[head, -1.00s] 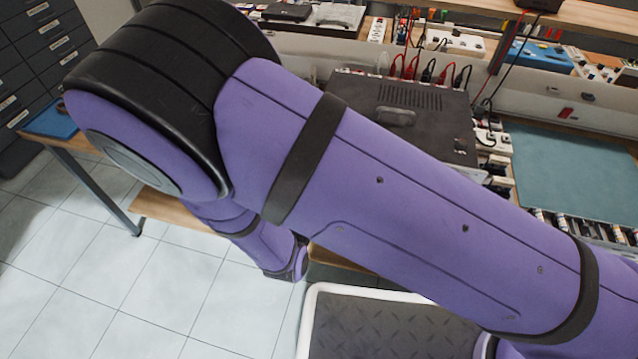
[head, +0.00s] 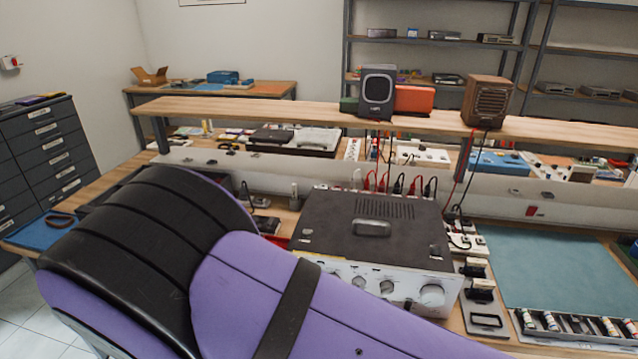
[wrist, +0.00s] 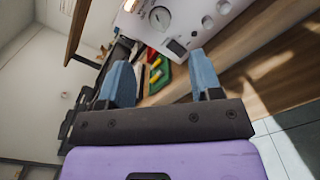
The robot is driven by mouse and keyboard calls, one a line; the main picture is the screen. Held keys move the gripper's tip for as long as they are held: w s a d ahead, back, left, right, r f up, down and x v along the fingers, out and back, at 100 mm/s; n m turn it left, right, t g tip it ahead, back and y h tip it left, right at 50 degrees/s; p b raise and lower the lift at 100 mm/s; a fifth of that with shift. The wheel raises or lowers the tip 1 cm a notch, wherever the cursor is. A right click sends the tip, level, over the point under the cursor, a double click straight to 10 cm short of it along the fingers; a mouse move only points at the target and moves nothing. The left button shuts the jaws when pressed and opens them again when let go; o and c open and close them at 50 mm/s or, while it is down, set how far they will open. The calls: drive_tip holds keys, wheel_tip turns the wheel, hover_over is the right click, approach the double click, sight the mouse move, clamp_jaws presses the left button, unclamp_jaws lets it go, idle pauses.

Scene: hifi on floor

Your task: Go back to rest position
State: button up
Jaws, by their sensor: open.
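My gripper (wrist: 163,82) shows in the wrist view with its two blue fingers apart and nothing between them. Beyond its fingertips are the knobbed front of a grey and white instrument (wrist: 172,18) and a wooden bench edge (wrist: 235,75). In the head view my purple and black arm fills the lower left and bottom, and my gripper is out of that view. The instrument (head: 370,235) stands on the bench behind my arm, with red and black leads at its back.
A teal mat (head: 560,270) lies on the bench at right. A raised shelf (head: 290,112) carries a dark speaker (head: 378,92) and a brown box (head: 488,100). Dark drawers (head: 45,150) stand at left. Pale floor tiles show at lower left.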

drive_tip(key=w+d+r+m+g+h, duration=0.35)
drive_tip(key=d+r+m+g, duration=0.4)
drive_tip(key=d+r, duration=0.5)
drive_tip(key=w+d+r+m+g+h, duration=0.2)
drive_tip(key=d+r+m+g+h, duration=0.35)
drive_tip(key=d+r, duration=0.7)
drive_tip(key=s+d+r+m+y, duration=1.1)
drive_tip(key=s+d+r+m, duration=0.2)
drive_tip(key=s, duration=0.5)
drive_tip(key=shift+d+r+t+y, duration=0.3)
drive_tip(key=shift+d+r, duration=0.4)
drive_tip(key=shift+d, duration=0.5)
